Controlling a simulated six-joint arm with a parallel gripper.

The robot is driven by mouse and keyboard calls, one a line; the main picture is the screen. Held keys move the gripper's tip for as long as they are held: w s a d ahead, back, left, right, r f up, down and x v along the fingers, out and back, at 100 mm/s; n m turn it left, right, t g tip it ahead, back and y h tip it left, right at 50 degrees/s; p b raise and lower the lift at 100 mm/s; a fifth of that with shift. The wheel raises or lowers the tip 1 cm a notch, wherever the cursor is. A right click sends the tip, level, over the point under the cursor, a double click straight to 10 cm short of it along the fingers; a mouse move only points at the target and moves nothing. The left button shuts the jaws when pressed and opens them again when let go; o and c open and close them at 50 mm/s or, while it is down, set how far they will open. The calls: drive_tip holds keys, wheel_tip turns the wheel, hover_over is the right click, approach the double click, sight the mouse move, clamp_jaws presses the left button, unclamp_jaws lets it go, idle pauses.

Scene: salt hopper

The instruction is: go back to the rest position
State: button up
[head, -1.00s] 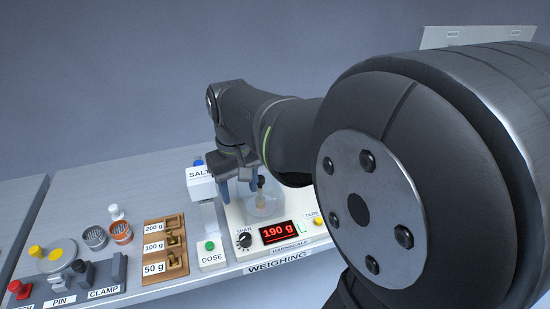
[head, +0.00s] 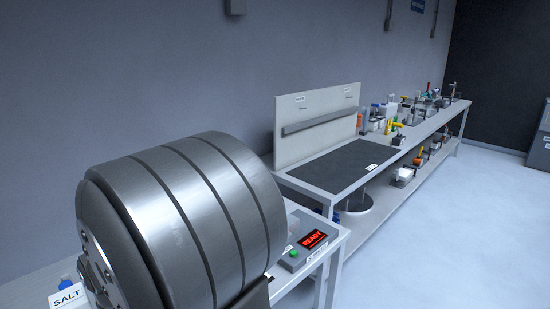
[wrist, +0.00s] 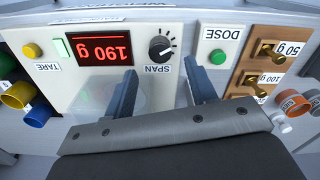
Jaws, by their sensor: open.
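My gripper (wrist: 158,75) shows in the wrist view with its two blue-grey fingers apart and nothing between them. The fingers point at the front panel of the white scale (wrist: 150,20), which appears upside down. Its red display (wrist: 95,47) reads 190 g, with the black SPAN knob (wrist: 160,47) beside it. In the head view, a large grey link of my arm fills the lower left, and my gripper is out of that view. The SALT label (head: 66,297) shows at the lower left edge; the rest of the hopper is hidden.
The wrist view shows a green DOSE button (wrist: 218,56), brass-fitted weight blocks (wrist: 265,72), an orange cup (wrist: 291,103) and coloured cylinders (wrist: 20,95). Floor at right is clear.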

wheel_tip(320, 180, down, 6)
idle(0.4)
drive_tip(key=shift+r, duration=0.15)
wheel_tip(320, 180, up, 17)
wheel_tip(320, 180, down, 17)
drive_tip(key=shift+f, duration=0.1)
drive_tip(key=shift+f+n, duration=0.1)
drive_tip(key=shift+n, duration=0.2)
drive_tip(key=n, duration=0.5)
wheel_tip(320, 180, up, 14)
drive_tip(key=shift+f, duration=0.25)
idle(0.4)
idle(0.8)
